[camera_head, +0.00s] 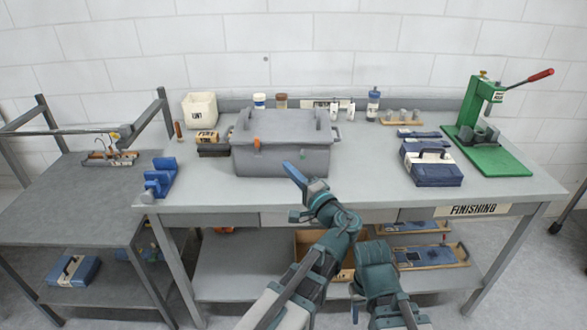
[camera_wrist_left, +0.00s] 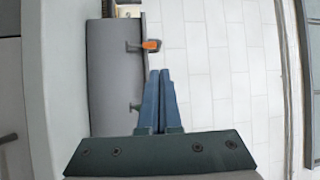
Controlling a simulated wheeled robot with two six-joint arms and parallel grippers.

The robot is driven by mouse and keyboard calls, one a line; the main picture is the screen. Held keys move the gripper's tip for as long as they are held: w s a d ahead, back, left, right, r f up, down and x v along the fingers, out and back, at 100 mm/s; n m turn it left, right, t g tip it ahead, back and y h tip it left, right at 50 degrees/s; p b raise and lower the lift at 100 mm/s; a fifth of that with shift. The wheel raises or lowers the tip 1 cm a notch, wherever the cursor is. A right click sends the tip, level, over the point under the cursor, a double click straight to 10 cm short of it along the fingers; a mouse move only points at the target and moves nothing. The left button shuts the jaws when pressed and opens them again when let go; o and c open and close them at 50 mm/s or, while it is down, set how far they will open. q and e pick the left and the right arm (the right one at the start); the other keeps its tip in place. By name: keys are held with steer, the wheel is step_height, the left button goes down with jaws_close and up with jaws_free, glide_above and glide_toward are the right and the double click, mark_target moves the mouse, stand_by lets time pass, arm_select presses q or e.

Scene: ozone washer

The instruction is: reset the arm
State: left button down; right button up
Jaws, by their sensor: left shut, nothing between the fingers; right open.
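My left gripper (camera_head: 295,174) is shut and empty, its blue fingers pointing up and left in the head view. The tips overlap the lower front of the grey lidded washer box (camera_head: 255,160) on the workbench; I cannot tell whether they touch. In the left wrist view the two fingers (camera_wrist_left: 160,100) lie side by side with nothing between them. The box's grey side (camera_wrist_left: 112,65) and orange latch (camera_wrist_left: 151,44) show beside and beyond them. My right arm (camera_head: 375,268) is low at the bench's front; its fingertips cannot be made out.
The workbench (camera_head: 365,187) has bare room right of the box. A blue case (camera_head: 432,165) and a green press (camera_head: 490,150) stand further right. A blue holder (camera_head: 160,178) is at the left edge, and a grey side table (camera_head: 60,205) stands beyond it.

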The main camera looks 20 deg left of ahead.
arm_select(q)
steer(key=s+a+f+n+g+h, duration=0.2)
steer(key=a+f+g, duration=0.1)
steer(key=f, duration=0.3)
steer(key=s+a+f+n+g+h, duration=0.1)
steer(key=s+a+f+n+g, duration=0.15)
steer(key=a+f, duration=0.2)
steer(key=s+d+f+n+g+h, duration=0.25)
steer(key=s+f+g+h, duration=0.35)
steer(key=f, duration=0.6)
steer(key=s+d+f+h, duration=0.2)
steer(key=s+d+h, duration=0.3)
steer(key=d, duration=0.1)
steer(key=s+d+r+m+p, duration=0.1)
steer(key=s+d+r+p, duration=0.1)
steer(key=d, duration=0.4)
steer(key=s+d+r+m+g+p, duration=0.1)
steer(key=s+d+r+m+p, duration=0.1)
steer(key=d+r+p, duration=0.3)
steer(key=shift+s+d+m+y, duration=0.3)
steer(key=shift+s+d, duration=0.1)
steer(key=shift+s, duration=0.4)
steer(key=shift+g, duration=0.25)
